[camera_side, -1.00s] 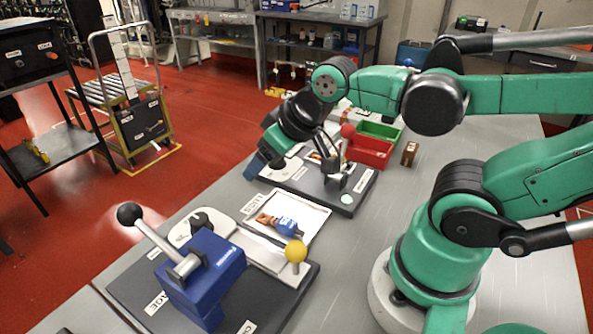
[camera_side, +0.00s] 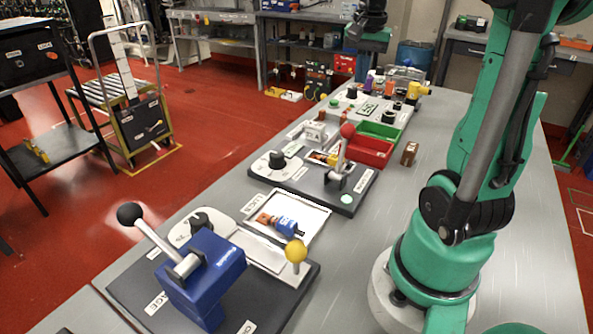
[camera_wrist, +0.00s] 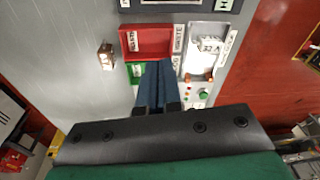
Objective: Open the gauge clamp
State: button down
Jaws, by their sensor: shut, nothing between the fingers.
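A blue clamp block (camera_side: 205,272) stands on the near dark board (camera_side: 262,312), beside a label ending in "AGE" (camera_side: 157,303). Its grey lever (camera_side: 160,240) leans up and left to a black ball. A yellow ball (camera_side: 296,251) stands at the board's right. A red-ball lever (camera_side: 342,150) stands nearly upright on the middle dark board (camera_side: 345,208). I cannot read for sure which one is marked gauge. My gripper (camera_wrist: 157,66) is shut and empty in the wrist view, high above the bins, apart from both levers.
Red (camera_side: 369,152) and green (camera_side: 382,130) bins stand beyond the middle board, with a brown block (camera_side: 409,153) to their right. The table's right side is clear.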

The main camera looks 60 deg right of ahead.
notch_tip(320, 180, down, 10)
jog(key=d, duration=0.1)
jog(key=shift+s+a+r, duration=0.1)
jog(key=shift+a+r, duration=0.2)
jog(key=shift+a, duration=0.65)
jog(key=shift+s+a+r, duration=0.1)
jog(key=shift+a+r, duration=0.15)
jog(key=shift+a, duration=0.7)
jog(key=shift+a+r+h, duration=0.2)
jog(key=shift+a+h, duration=0.1)
jog(key=shift+a, duration=0.05)
